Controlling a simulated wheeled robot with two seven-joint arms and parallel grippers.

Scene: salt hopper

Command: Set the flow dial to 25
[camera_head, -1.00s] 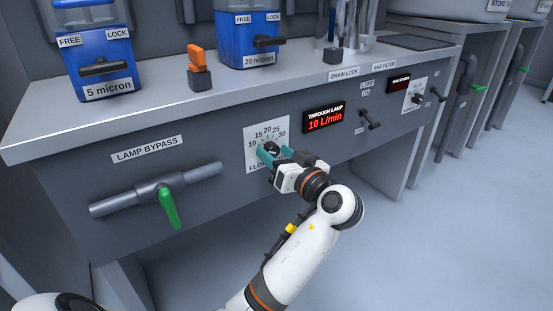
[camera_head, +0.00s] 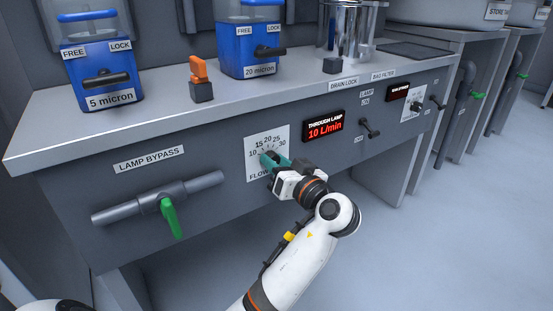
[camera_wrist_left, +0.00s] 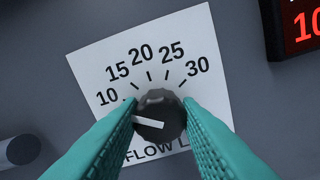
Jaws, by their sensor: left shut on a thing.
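The flow dial (camera_wrist_left: 160,114) is a black round knob with a white pointer line, on a white scale plate (camera_wrist_left: 88,66) marked 10, 15, 20, 25 and 30. In the left wrist view its pointer aims left, on the 10 side of the scale. My left gripper (camera_head: 272,160) has its teal fingers on either side of the knob and is shut on it. In the head view the fingers partly hide the dial. The red display (camera_head: 324,125) labelled THROUGH LAMP reads 10 L/min. My right gripper is not in view.
The lamp bypass pipe with a green handle (camera_head: 170,217) is left of the dial on the same panel. A small black lever (camera_head: 370,128) is to the right. Blue filter housings (camera_head: 100,75) and an orange-topped block (camera_head: 200,80) stand on the bench above.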

